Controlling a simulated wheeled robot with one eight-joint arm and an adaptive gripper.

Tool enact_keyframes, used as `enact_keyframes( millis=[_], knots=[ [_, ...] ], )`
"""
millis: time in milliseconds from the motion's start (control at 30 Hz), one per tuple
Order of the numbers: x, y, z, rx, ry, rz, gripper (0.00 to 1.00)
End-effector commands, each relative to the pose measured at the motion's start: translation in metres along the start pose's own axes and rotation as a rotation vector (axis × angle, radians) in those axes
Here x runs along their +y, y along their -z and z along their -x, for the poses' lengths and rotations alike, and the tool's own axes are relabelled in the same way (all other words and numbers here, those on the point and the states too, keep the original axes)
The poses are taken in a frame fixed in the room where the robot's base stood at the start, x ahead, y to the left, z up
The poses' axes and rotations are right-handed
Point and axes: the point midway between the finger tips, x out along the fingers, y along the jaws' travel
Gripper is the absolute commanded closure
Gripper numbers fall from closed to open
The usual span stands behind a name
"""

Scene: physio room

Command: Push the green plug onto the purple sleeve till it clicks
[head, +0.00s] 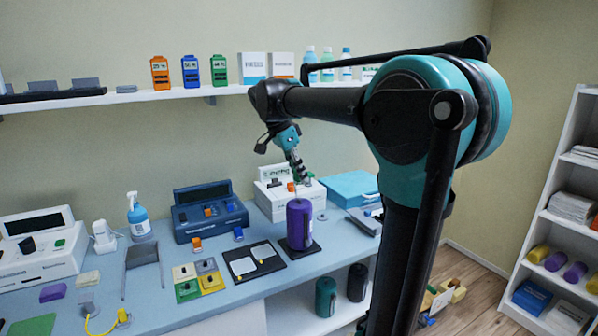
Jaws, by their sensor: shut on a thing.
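A purple cylinder (299,224), which looks like the purple sleeve, stands upright on a dark square mat (287,252) near the middle of the bench. My gripper (301,178) is above its top, pointing down at a slant. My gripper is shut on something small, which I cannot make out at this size. A thin pale line shows between the fingertips and the cylinder's top. I cannot make out the green plug as such; whether it is the thing in the fingers does not show.
A blue console (209,214) and a white box (266,199) stand behind. Coloured square plates (187,291) and a dark two-pad board (254,261) lie to the left. A spray bottle (138,217) stands further left. A wall shelf (138,97) runs above. Dark bottles (326,297) stand below the bench.

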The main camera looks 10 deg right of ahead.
Motion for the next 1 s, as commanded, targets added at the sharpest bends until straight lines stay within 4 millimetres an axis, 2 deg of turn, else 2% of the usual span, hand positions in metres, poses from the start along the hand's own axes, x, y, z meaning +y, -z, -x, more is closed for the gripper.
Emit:
enact_keyframes(
  millis=[500, 1000],
  knots=[
    [0.000, -0.015, -0.036, 0.000, 0.000, 0.000, 0.93],
    [0.000, -0.017, -0.041, 0.000, 0.000, 0.001, 0.93]
  ],
)
